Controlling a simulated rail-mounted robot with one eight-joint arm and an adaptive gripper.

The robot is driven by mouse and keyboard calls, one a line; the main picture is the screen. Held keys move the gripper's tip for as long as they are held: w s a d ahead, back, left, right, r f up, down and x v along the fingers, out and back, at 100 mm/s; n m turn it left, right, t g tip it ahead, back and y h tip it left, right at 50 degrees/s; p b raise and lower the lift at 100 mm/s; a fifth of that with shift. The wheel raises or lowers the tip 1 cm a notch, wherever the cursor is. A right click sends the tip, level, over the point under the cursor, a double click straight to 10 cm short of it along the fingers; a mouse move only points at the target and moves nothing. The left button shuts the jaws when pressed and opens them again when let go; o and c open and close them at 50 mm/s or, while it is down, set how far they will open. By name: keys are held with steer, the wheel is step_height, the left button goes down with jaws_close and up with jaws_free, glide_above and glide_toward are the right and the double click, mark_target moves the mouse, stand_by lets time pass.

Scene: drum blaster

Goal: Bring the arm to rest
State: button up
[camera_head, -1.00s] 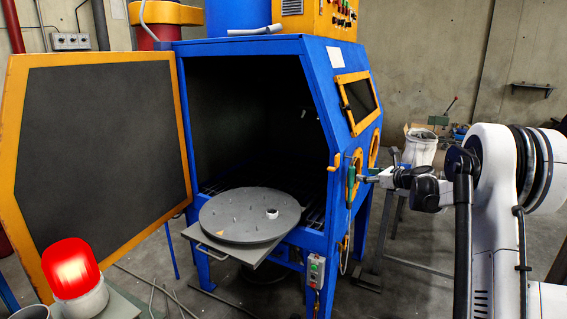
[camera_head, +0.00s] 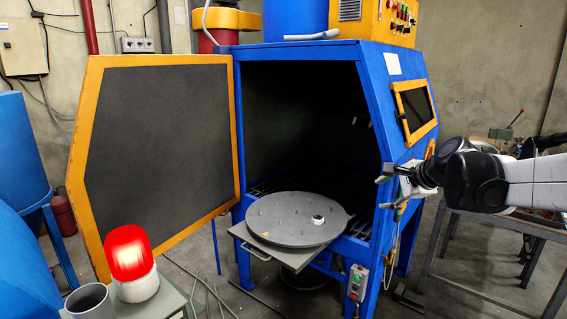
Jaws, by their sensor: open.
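My arm (camera_head: 535,170) comes in from the right edge, stretched roughly level toward the blaster cabinet. My gripper (camera_head: 384,186) is at its left end, in front of the right part of the cabinet's front edge. Its fingers look small and spread, with nothing seen between them. I cannot tell whether they touch the cabinet. The blue cabinet (camera_head: 375,75) stands open, its yellow-framed door (camera_head: 160,140) swung out to the left. A round grey turntable (camera_head: 270,215) sits pulled out at the opening, with a small white ring (camera_head: 318,219) and several pins on it.
A lit red beacon lamp (camera_head: 129,255) and a grey cup (camera_head: 90,301) stand at the lower left. A blue drum (camera_head: 20,150) is at the left edge. A control box (camera_head: 357,282) hangs on the cabinet's front. A metal table frame (camera_head: 480,225) stands right, below my arm.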

steer(key=s+a+f+n+h, duration=0.1)
steer(key=s+n, duration=0.4)
steer(key=s, duration=0.6)
steer(key=s+a+f+n+g+h, duration=0.1)
steer(key=s+a+f+n, duration=0.2)
steer(key=s, duration=0.8)
steer(key=s+a+f+n+g+h, duration=0.1)
steer(key=s+a+f+n, duration=0.2)
steer(key=s, duration=0.8)
step_height(320, 180, down, 3)
steer(key=n, duration=0.4)
steer(key=shift+r+n+h, duration=0.2)
steer(key=shift+n+h, duration=0.2)
steer(key=shift+d, duration=0.1)
